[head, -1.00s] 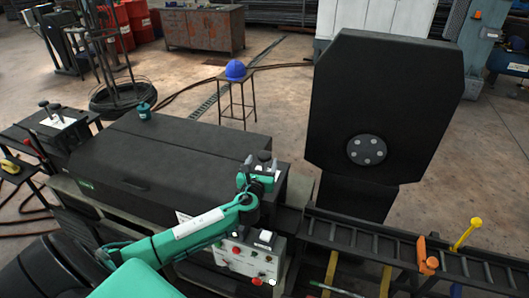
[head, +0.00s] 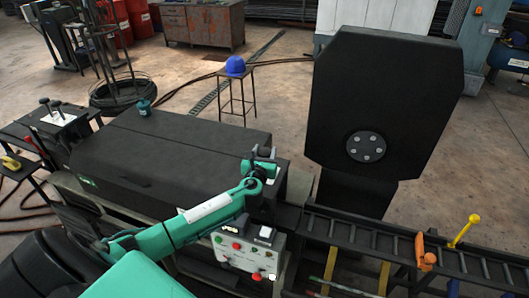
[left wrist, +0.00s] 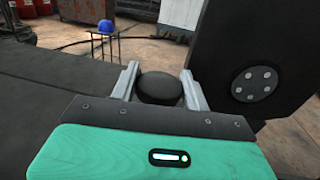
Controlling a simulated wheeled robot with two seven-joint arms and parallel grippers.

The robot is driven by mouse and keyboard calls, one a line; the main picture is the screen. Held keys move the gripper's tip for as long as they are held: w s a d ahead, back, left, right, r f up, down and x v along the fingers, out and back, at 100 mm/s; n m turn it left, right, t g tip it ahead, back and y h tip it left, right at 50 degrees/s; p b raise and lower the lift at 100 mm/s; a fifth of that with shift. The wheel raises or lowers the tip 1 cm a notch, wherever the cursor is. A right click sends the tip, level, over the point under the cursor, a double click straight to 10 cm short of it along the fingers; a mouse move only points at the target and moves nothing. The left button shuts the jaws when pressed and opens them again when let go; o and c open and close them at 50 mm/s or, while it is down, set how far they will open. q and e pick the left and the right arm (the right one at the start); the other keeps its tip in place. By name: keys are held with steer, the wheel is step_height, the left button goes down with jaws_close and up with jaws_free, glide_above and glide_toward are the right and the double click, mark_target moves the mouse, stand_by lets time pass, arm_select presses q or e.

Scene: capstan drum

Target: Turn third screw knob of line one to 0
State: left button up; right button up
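My left gripper (head: 262,155) is over the right end of the dark machine cover in the head view. In the left wrist view its two grey fingers (left wrist: 160,72) are spread, with a rounded black knob-like piece (left wrist: 160,88) between them. I cannot tell whether the fingers touch it, and its lower part is hidden by the gripper body. A light grey control panel (head: 250,262) with red and other small buttons is below my left forearm; its screw knobs and their settings are too small to read. My right gripper is not in view.
A large black plate (head: 405,90) with a bolted round hub (head: 366,146) stands on the right. A dark roller track (head: 400,240) with orange and yellow handles runs along the lower right. A stool with a blue helmet (head: 235,66) stands behind on open floor.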

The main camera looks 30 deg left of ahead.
arm_select(q)
steer(key=shift+y, duration=0.3)
steer(key=shift+n+g+y+p, duration=0.4)
steer(key=shift+n+y, duration=0.1)
steer(key=shift+n, duration=0.2)
steer(key=shift+n+g+y, duration=0.6)
steer(key=shift+n+y, duration=0.1)
steer(key=shift+y, duration=0.4)
steer(key=n+g+y, duration=0.2)
steer(key=shift+y, duration=0.3)
steer(key=shift+n+g+y, duration=1)
steer(key=shift+n+g, duration=0.2)
steer(key=shift+g, duration=0.3)
steer(key=o, duration=1)
steer(key=shift+c, duration=0.2)
